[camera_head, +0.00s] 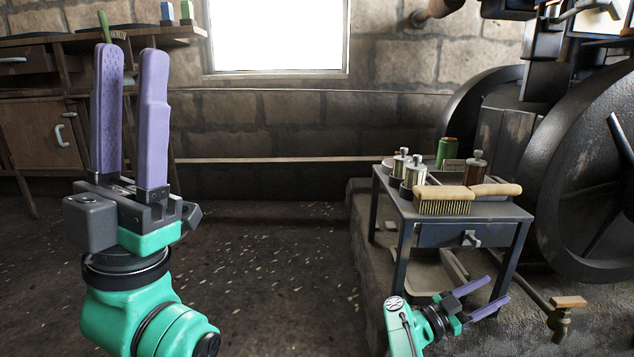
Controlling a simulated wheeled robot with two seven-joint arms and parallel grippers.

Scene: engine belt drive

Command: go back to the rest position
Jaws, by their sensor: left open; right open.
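My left gripper (129,115) stands upright at the left of the head view. Its two purple fingers point up and are apart, with nothing between them. My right gripper (492,297) is low at the right, in front of the small metal table (463,236). Its purple fingers point right and are apart, with nothing seen between them. Neither gripper touches anything that I can make out.
On the small table are a brush (444,207), a green can (446,151) and several small metal-topped containers. A large dark wheel (590,170) stands at the right. A wooden workbench (40,130) is behind my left gripper. The middle floor is clear.

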